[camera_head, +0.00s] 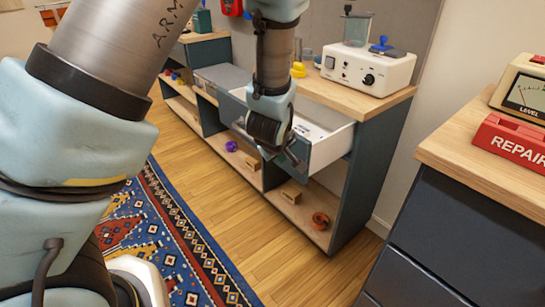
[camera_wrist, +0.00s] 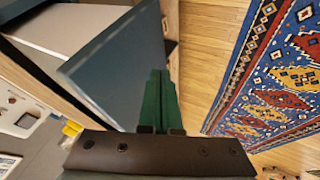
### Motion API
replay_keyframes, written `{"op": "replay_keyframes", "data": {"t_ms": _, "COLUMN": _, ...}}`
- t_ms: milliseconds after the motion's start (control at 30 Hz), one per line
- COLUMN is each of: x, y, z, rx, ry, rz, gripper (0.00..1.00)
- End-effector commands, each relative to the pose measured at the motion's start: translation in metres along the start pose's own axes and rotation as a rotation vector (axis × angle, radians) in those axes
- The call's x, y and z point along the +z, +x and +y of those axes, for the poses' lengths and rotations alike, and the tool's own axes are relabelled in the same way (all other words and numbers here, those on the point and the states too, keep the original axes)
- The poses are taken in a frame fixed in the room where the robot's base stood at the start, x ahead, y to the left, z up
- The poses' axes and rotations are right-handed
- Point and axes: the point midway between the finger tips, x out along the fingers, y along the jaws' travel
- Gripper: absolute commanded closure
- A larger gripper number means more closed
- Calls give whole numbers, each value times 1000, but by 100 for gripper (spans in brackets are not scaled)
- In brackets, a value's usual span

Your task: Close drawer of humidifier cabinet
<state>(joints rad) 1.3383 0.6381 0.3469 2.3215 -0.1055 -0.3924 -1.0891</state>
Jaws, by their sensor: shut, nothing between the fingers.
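The humidifier cabinet (camera_head: 374,150) has a wood top and dark blue-grey sides. The humidifier (camera_head: 362,68), a white box with a clear tank and a black dial, stands on top. Its drawer (camera_head: 332,150) is pulled out, with its white inside and side wall showing. My gripper (camera_head: 288,160) hangs at the drawer's front, hiding part of it; contact cannot be told. In the wrist view the shut, empty green fingers (camera_wrist: 160,76) reach along a blue-grey panel (camera_wrist: 118,68), apparently the drawer front.
Open shelves below hold an orange ring-shaped item (camera_head: 320,221), a wooden block (camera_head: 291,192) and a purple item (camera_head: 231,146). A patterned rug (camera_head: 165,225) lies on the wood floor in front. A dark cabinet (camera_head: 425,235) with a red repair box (camera_head: 512,141) stands at right.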

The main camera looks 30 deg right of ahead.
Motion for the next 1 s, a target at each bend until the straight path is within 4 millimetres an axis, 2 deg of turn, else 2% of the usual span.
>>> {"op": "replay_keyframes", "data": {"t_ms": 133, "x": 0, "y": 5, "z": 10, "rx": 0, "ry": 0, "rz": 0, "gripper": 100}}
{"op": "replay_keyframes", "data": {"t_ms": 667, "x": 0, "y": 8, "z": 16, "rx": 0, "ry": 0, "rz": 1, "gripper": 100}}
{"op": "replay_keyframes", "data": {"t_ms": 867, "x": -1, "y": 18, "z": 34, "rx": 1, "ry": -1, "rz": 2, "gripper": 100}}
{"op": "replay_keyframes", "data": {"t_ms": 1000, "x": -1, "y": 28, "z": 55, "rx": 3, "ry": 0, "rz": 2, "gripper": 100}}
